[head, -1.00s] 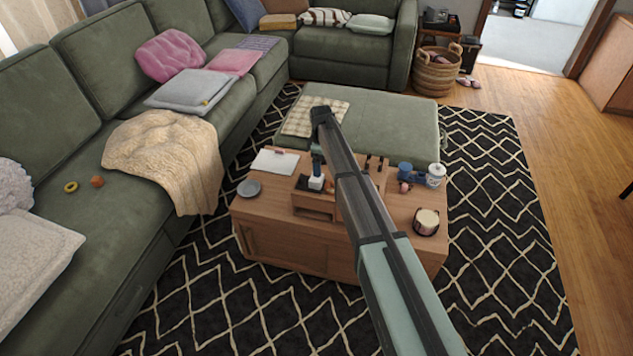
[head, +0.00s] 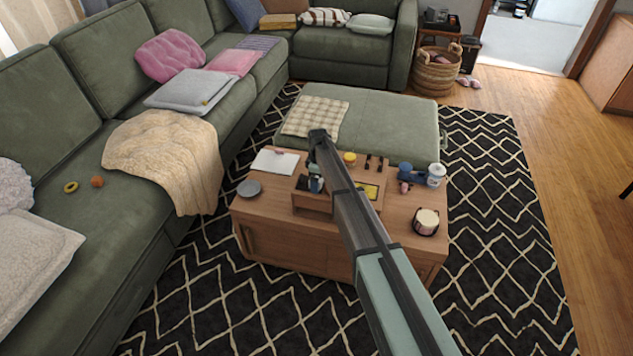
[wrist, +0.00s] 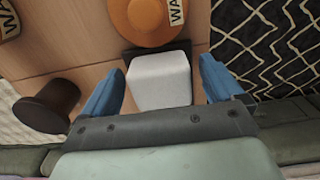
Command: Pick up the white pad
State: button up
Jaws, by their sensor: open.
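The white pad (wrist: 160,82) shows in the wrist view as a pale block lying on a dark base. My gripper (wrist: 163,66) is open, with one blue finger on each side of the pad and a narrow gap showing at both sides. There, the arm and gripper mostly hide the pad.
An orange round object (wrist: 150,20) with lettering lies just beyond the pad, and a brown cylinder (wrist: 47,104) stands to the left. The coffee table also holds a white sheet (head: 275,161), a grey disc (head: 249,188), a candle-like jar (head: 426,221) and a white container (head: 436,175).

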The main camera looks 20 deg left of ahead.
jog(key=c, duration=1.1)
notch_tip(320, 180, up, 10)
jog(key=shift+r, duration=0.1)
dwell(0.3)
jog(key=o, duration=0.5)
jog(key=c, duration=0.4)
